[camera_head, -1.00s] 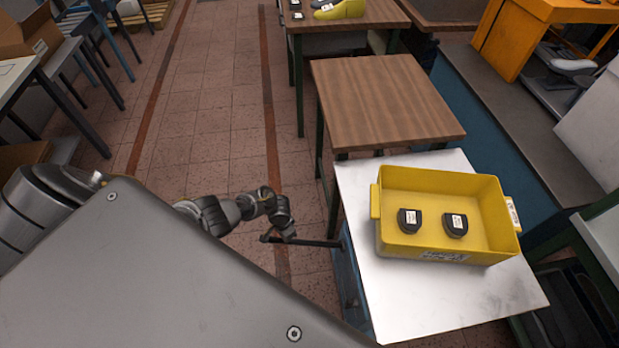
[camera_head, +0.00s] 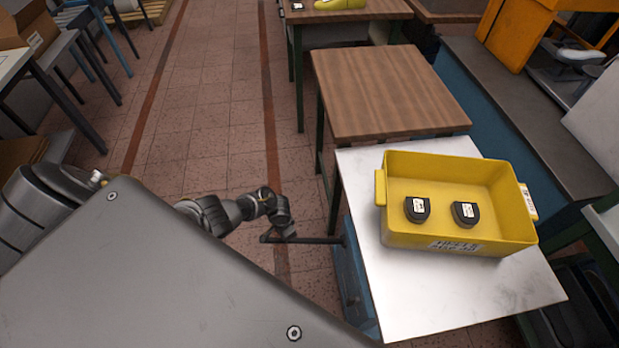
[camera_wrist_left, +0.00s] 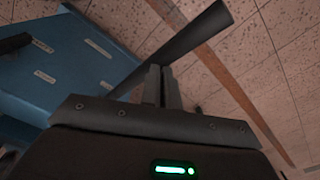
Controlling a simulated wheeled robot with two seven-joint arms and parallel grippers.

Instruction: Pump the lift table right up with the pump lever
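The lift table (camera_head: 430,308) has a pale metal top and a blue body below it, at the right of the head view. Its pump lever (camera_head: 320,240) is a dark bar that sticks out to the left from the table's side, roughly level. My left gripper (camera_head: 285,233) is at the lever's outer end. In the left wrist view the lever (camera_wrist_left: 205,32) crosses at a slant at the tips of my close-set fingers (camera_wrist_left: 161,85), which look shut on it. My right gripper is out of view.
A yellow crate (camera_head: 512,228) with two dark, labelled pieces (camera_head: 417,209) stands on the lift table. A wooden table (camera_head: 390,90) stands just behind, its front edge close to the metal top. Tiled floor (camera_head: 215,110) is free to the left.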

